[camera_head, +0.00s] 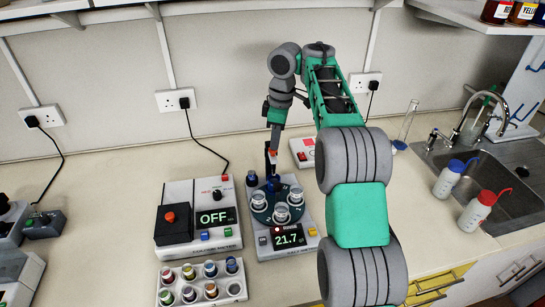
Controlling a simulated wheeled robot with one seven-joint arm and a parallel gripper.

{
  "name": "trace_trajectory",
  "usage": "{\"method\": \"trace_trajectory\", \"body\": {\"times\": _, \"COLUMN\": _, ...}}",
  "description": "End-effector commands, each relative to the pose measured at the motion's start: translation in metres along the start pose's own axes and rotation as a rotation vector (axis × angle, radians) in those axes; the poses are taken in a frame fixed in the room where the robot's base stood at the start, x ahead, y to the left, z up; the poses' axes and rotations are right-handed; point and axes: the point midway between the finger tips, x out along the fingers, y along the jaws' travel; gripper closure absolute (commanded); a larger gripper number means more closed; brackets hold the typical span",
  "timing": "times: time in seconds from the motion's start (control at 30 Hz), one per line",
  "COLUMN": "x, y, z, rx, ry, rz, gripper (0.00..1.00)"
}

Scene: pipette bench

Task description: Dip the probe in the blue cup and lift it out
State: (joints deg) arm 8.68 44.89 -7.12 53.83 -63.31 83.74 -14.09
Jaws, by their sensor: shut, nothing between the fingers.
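My gripper (272,152) points down over the back of the salt meter (307,238), whose display reads 21.7. It looks shut, with a small orange-red part at its tip. A dark upright piece, perhaps the probe or its holder, stands just below and beside the tip; I cannot tell whether they touch. Below is a dark round carousel (271,217) holding several pale metallic cups (281,213). Dark blue shows around the cups at the back, but I cannot tell which cup is the blue one. The probe's lower end is not clear.
The colour meter (198,218), reading OFF, stands left of the salt meter. A vial rack (203,293) is in front of it. Wash bottles (449,178) and the sink (510,185) are at right.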

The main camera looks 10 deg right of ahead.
Motion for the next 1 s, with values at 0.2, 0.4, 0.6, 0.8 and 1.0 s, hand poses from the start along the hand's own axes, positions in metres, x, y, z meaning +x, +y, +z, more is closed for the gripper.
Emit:
{"method": "trace_trajectory", "body": {"times": 0.2, "x": 0.002, "y": 0.000, "z": 0.000, "rx": 0.000, "ry": 0.000, "rz": 0.001, "gripper": 1.00}}
{"method": "trace_trajectory", "body": {"times": 0.4, "x": 0.004, "y": 0.000, "z": 0.000, "rx": 0.000, "ry": 0.000, "rz": 0.000, "gripper": 1.00}}
{"method": "trace_trajectory", "body": {"times": 0.6, "x": 0.027, "y": 0.000, "z": 0.003, "rx": 0.000, "ry": 0.000, "rz": 0.001, "gripper": 1.00}}
{"method": "trace_trajectory", "body": {"times": 0.8, "x": 0.051, "y": 0.000, "z": 0.005, "rx": 0.000, "ry": 0.000, "rz": 0.000, "gripper": 1.00}}
{"method": "trace_trajectory", "body": {"times": 1.0, "x": 0.047, "y": 0.000, "z": 0.005, "rx": 0.000, "ry": 0.000, "rz": 0.001, "gripper": 1.00}}
